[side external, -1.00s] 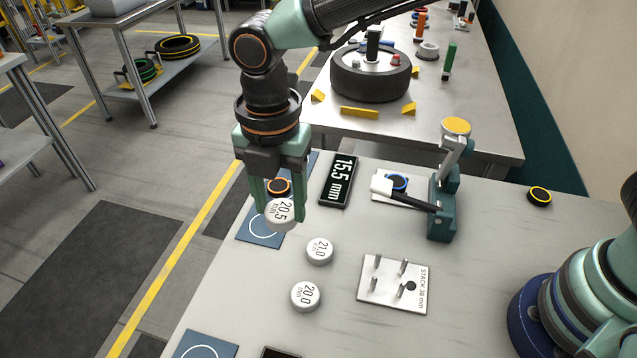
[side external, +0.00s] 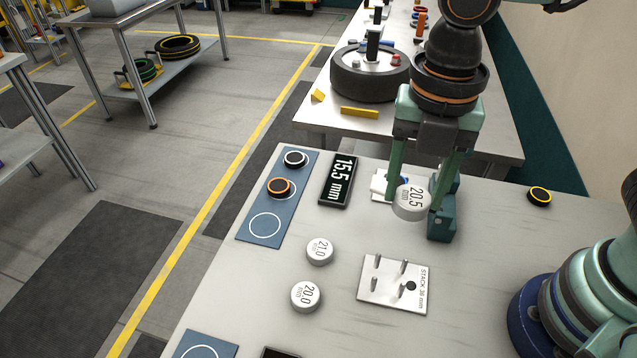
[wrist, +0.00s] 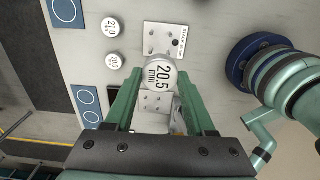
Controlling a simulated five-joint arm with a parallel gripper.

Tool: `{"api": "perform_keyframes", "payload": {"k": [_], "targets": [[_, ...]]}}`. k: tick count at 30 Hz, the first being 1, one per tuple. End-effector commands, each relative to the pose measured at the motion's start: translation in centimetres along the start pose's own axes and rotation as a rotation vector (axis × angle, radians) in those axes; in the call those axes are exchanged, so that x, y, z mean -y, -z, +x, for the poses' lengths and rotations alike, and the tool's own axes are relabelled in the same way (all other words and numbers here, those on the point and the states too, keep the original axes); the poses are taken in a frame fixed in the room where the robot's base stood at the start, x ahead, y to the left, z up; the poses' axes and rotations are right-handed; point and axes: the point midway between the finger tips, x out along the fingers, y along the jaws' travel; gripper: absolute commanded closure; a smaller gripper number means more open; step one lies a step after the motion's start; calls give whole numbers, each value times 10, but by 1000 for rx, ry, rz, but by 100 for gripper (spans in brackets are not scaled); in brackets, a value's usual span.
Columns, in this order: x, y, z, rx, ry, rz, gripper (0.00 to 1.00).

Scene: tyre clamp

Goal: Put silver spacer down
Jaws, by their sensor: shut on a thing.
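The silver spacer marked 20.5 mm (side external: 411,203) is held between the green fingers of my gripper (side external: 418,200), above the bench near the teal clamp stand. In the wrist view the spacer (wrist: 159,75) sits between my fingertips (wrist: 160,85). My gripper is shut on it. Two other silver spacers, marked 21.0 (side external: 319,251) and 20.0 (side external: 305,296), lie on the bench to the left. A plate with several pins, marked STACK 36 mm (side external: 393,284), lies in front of the held spacer. The fingers partly hide the clamp stand (side external: 442,222) and the small white plate (side external: 379,185).
A blue mat (side external: 250,205) with printed circles holds a black white-ringed disc (side external: 295,159) and an orange-ringed disc (side external: 279,187). A display reading 15.5 mm (side external: 338,181) stands beside it. A yellow-ringed black disc (side external: 539,196) lies at the right. A tyre (side external: 369,76) stands on the table behind.

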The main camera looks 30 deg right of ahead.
Motion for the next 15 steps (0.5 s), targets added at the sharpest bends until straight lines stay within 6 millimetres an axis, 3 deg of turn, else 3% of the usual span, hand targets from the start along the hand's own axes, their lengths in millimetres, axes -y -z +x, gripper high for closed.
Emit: {"api": "perform_keyframes", "payload": {"k": [15], "targets": [[2,0,122,-1,10,0,100]]}}
